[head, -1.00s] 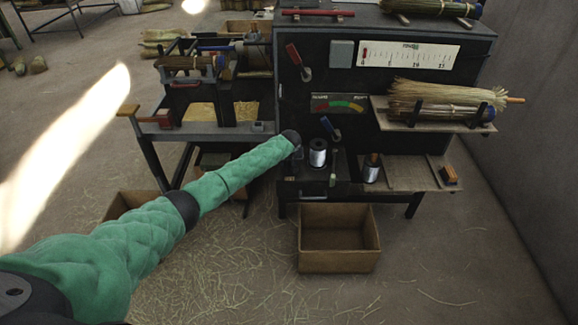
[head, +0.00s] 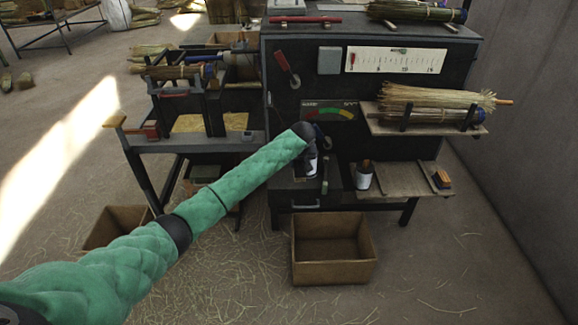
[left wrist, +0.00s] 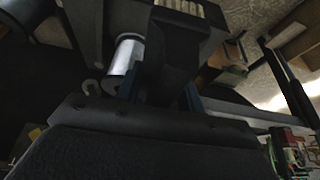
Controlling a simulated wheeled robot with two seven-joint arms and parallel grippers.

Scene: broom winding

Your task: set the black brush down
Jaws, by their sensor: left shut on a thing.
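The black brush (left wrist: 182,48) shows in the left wrist view as a dark block with pale bristles at the top edge. My left gripper (left wrist: 162,86) is shut on it, with blue fingers either side. In the head view my left gripper (head: 308,140) is at the black bench front, in front of the wire spool, and the brush cannot be made out there. The spool (head: 312,168) is partly covered; a silver spool (left wrist: 127,55) also shows beside the brush in the left wrist view. My right gripper is not in view.
A low wooden shelf (head: 400,181) at right holds a white tin (head: 363,178) and a small orange-and-dark block (head: 441,178). A shelf above holds straw bundles (head: 435,97). An empty box (head: 333,250) stands on the floor.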

